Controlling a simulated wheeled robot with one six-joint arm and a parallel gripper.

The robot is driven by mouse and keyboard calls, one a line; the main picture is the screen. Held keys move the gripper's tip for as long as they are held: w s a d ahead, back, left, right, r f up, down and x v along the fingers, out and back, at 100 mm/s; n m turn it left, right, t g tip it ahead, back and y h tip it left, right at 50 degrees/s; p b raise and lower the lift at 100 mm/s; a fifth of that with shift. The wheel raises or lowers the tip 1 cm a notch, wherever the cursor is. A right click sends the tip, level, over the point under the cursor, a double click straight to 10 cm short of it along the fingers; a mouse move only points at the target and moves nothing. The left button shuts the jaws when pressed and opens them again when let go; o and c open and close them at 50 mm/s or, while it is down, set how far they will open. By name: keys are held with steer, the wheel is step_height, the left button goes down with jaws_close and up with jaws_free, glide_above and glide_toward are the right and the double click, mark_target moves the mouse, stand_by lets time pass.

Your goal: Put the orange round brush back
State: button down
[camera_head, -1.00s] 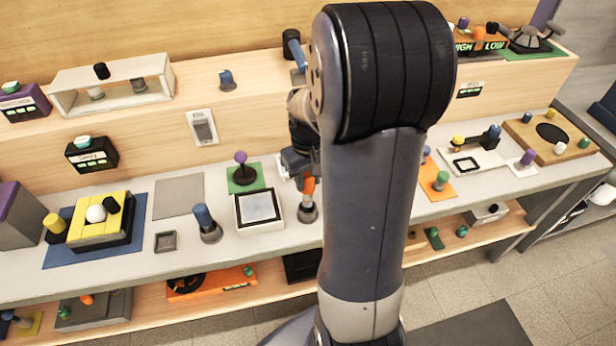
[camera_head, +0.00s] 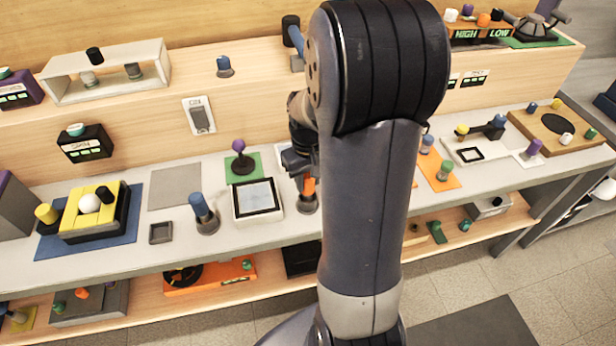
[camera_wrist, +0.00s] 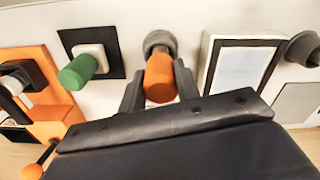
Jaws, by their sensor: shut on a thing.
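The orange round brush (camera_wrist: 160,78) has an orange cylindrical handle and a wider grey round base. In the wrist view my gripper (camera_wrist: 158,88) has one finger on each side of the handle and is shut on it. In the head view the brush (camera_head: 307,203) shows upright at the counter, beside the framed pale screen. My gripper (camera_head: 299,162) hides the upper handle there. I cannot tell whether the base touches the counter.
The framed screen (camera_wrist: 240,66) is close on one side; a green knob (camera_wrist: 78,72) on a black plate is on the other. A blue-handled piece (camera_head: 204,213) stands farther left on the grey counter. My arm hides part of the counter.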

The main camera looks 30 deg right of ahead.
steer(key=c, duration=0.6)
jaws_free()
step_height(320, 180, up, 8)
steer(key=p, duration=0.6)
steer(key=shift+p, duration=0.35)
steer(key=shift+f, duration=0.1)
step_height(320, 180, down, 8)
steer(key=b, duration=0.6)
steer(key=shift+b, duration=0.35)
steer(key=shift+r, duration=0.25)
